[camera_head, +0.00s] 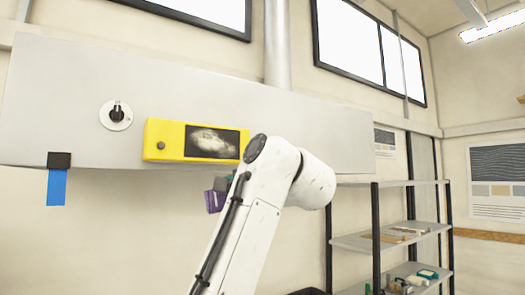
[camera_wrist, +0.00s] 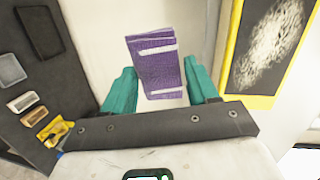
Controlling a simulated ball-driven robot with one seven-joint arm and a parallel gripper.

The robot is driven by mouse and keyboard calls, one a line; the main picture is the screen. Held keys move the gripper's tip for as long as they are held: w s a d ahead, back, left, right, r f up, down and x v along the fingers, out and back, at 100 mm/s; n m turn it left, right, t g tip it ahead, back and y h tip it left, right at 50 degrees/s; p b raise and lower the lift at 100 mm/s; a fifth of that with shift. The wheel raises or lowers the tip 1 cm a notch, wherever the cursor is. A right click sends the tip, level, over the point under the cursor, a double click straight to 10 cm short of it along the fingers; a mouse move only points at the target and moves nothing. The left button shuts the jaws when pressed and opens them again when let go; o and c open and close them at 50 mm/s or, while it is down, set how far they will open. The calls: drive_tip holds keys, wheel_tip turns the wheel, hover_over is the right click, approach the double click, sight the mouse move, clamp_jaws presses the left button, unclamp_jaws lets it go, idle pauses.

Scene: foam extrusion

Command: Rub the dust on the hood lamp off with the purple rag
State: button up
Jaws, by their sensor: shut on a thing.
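The hood lamp (camera_head: 159,151) is a yellow box on the grey hood with a dark face. A pale, cloudy patch of dust (camera_head: 208,140) covers much of that face. In the wrist view the lamp's yellow rim (camera_wrist: 233,40) and speckled dust (camera_wrist: 272,45) show at the right. The purple rag (camera_wrist: 153,55), with pale stripes, is held between the teal fingers of my gripper (camera_wrist: 160,88). The rag is apart from the lamp in the wrist view, to its left. In the head view the rag (camera_head: 214,198) shows below the lamp, and my arm hides most of the gripper.
A black dial (camera_head: 116,114) sits on the hood (camera_head: 70,100) left of the lamp. A blue strip (camera_head: 56,187) hangs from a black clip at the hood's lower edge. A metal shelf (camera_head: 350,240) with small items stands at the right. A dark surface with several small objects shows at the wrist view's left.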

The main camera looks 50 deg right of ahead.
drive_tip(key=s+d+r+m+t+h, duration=0.1)
drive_tip(key=s+r, duration=0.2)
drive_tip(key=r, duration=0.3)
drive_tip(key=s+d+r+t+h, duration=0.1)
drive_tip(key=s+r, duration=0.3)
drive_tip(key=r, duration=0.2)
drive_tip(key=shift+p+x, duration=0.9)
drive_tip(key=shift+x, duration=2.2)
drive_tip(key=shift+x, duration=0.95)
drive_tip(key=shift+f, duration=0.1)
drive_tip(key=shift+w+a, duration=0.2)
drive_tip(key=shift+a, duration=0.7)
drive_tip(key=shift+w+a, duration=0.2)
drive_tip(key=shift+a, duration=0.65)
drive_tip(key=shift+w+a, duration=0.4)
drive_tip(key=shift+a, duration=0.8)
drive_tip(key=shift+w+a, duration=0.35)
drive_tip(key=shift+a, duration=0.85)
drive_tip(key=shift+w+a, duration=0.4)
drive_tip(key=shift+a, duration=0.8)
drive_tip(key=shift+s+d, duration=0.55)
drive_tip(key=shift+d, duration=1.3)
drive_tip(key=shift+s+d, duration=0.55)
drive_tip(key=shift+d, duration=1.3)
drive_tip(key=shift+s+d, duration=0.5)
drive_tip(key=shift+d, duration=1.4)
